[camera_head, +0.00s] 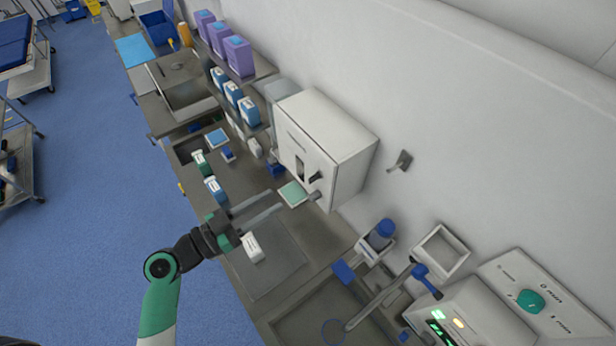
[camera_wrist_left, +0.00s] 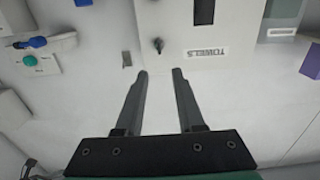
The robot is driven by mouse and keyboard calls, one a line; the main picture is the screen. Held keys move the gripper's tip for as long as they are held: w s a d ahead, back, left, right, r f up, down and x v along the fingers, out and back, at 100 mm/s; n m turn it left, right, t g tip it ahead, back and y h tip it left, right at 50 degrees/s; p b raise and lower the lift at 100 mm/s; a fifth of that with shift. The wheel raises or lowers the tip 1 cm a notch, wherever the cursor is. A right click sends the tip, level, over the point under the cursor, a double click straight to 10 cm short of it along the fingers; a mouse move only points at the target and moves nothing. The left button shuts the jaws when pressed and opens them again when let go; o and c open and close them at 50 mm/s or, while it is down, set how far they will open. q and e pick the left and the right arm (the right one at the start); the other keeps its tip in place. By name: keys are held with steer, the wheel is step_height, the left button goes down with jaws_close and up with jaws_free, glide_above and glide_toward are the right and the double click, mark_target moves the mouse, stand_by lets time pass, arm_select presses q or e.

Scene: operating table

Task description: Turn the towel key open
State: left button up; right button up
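The white towel dispenser (camera_head: 335,140) is fixed to the wall above the counter. It also fills the top middle of the left wrist view (camera_wrist_left: 185,20), where its upside-down label reads TOWELS. A small dark key (camera_head: 316,176) sticks out of its front near the lower corner. In the left wrist view the key (camera_wrist_left: 158,45) lies just beyond and between the fingertips. My left gripper (camera_head: 277,202) is open and empty, its two grey fingers pointing toward the dispenser with a gap to the key. My right gripper is not in view.
Several small bottles and boxes stand along the counter (camera_head: 325,232). A white box (camera_head: 253,247) lies near the left gripper. A wall switch (camera_head: 400,161) is beside the dispenser.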

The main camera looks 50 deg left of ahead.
mark_target(314, 178)
arm_select(q)
steer(key=w, duration=0.3)
steer(key=w+d, duration=0.1)
steer(key=w, duration=0.6)
steer(key=shift+w+d+r, duration=0.15)
steer(key=shift+d, duration=0.05)
steer(key=shift+w, duration=0.4)
jaws_close()
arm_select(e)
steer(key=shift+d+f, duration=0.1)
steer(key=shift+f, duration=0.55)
